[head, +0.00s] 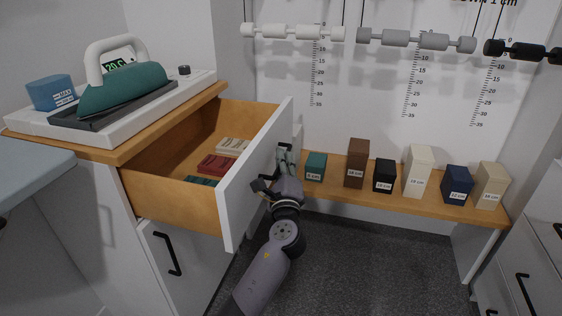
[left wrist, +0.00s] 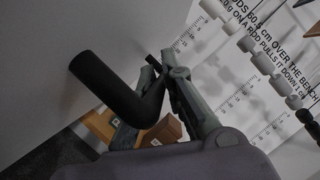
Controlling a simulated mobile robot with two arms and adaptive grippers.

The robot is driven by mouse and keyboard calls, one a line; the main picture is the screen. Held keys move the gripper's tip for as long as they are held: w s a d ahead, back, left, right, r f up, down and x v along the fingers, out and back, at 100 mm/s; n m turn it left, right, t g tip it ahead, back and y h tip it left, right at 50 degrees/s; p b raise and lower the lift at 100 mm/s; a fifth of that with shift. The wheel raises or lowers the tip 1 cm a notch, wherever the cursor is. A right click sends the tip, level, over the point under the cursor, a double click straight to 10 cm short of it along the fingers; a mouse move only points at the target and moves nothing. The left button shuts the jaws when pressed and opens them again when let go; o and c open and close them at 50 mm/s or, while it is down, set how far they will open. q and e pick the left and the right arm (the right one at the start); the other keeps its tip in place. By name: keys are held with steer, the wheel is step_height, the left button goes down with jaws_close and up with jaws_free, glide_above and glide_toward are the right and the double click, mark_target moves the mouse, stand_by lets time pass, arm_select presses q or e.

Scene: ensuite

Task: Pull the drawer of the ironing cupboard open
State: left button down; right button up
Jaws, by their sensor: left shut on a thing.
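The ironing cupboard (head: 105,150) stands at the left with a wooden top. Its upper drawer (head: 180,205) is pulled well out, and its wooden inside shows several blocks in red, cream and green. The white drawer front (head: 238,190) faces right. My left gripper (head: 272,187) is at the outer face of the front. In the left wrist view its fingers (left wrist: 155,85) are shut on the black bar handle (left wrist: 105,85). In the head view the handle is mostly hidden by the gripper. My right gripper is not in view.
A low wooden bench (head: 330,185) with several labelled blocks runs along the back wall. Rods hang above it. Grey floor (head: 350,255) is clear.

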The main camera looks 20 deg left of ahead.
arm_select(q)
steer(key=c, duration=1.7)
jaws_free()
steer(key=v, duration=1.2)
steer(key=shift+f, duration=0.15)
